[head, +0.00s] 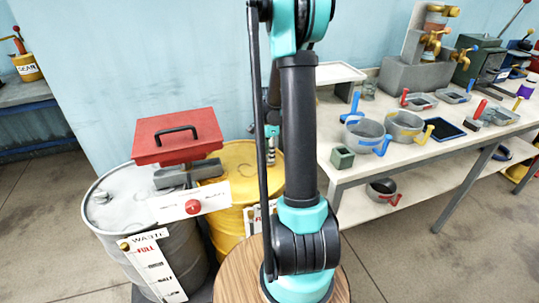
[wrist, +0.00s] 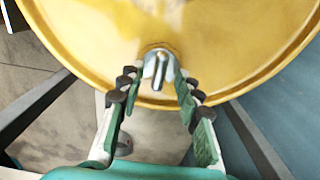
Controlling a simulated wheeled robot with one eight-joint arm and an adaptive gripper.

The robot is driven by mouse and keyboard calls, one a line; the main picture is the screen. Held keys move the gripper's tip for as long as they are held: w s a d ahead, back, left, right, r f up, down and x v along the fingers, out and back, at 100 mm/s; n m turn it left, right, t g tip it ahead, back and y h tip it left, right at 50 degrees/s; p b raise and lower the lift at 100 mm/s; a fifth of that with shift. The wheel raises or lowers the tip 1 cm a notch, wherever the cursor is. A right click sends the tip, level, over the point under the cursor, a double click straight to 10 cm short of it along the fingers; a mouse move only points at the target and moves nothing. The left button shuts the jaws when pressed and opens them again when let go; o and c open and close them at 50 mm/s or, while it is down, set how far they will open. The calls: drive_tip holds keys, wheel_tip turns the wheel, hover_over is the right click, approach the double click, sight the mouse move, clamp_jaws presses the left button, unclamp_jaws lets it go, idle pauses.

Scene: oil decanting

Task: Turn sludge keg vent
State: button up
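A yellow keg (head: 236,158) stands against the wall at left centre, partly hidden behind my arm. Its round yellow top (wrist: 215,35) fills the upper wrist view. A grey metal vent fitting (wrist: 158,66) with a raised, narrow tab sits near the rim of that top. My gripper (wrist: 155,86) is open, with its two fingers spread on the left and right of the vent's near side. I see a gap on each side, and nothing is held. In the head view, my gripper is mostly hidden behind my arm, low over the yellow keg.
A grey keg (head: 112,208) labelled WASTE stands left of the yellow one. A red lidded box (head: 178,136) and a white sign with a red knob (head: 193,207) rise between them. A workbench (head: 345,168) with several pans stands at right.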

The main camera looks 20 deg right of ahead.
wheel_tip(320, 180, up, 11)
idle(0.4)
drive_tip(key=s+a+f+n+t, duration=0.2)
drive_tip(key=s+a+n, duration=0.3)
drive_tip(key=s+n, duration=0.4)
drive_tip(key=s+a+f+n+t, duration=0.2)
drive_tip(key=s+a+n, duration=0.3)
drive_tip(key=s+n, duration=0.4)
drive_tip(key=s+f, duration=0.1)
drive_tip(key=s, duration=0.3)
drive_tip(key=shift+s+a+f, duration=0.25)
drive_tip(key=shift+f, duration=0.15)
idle(0.8)
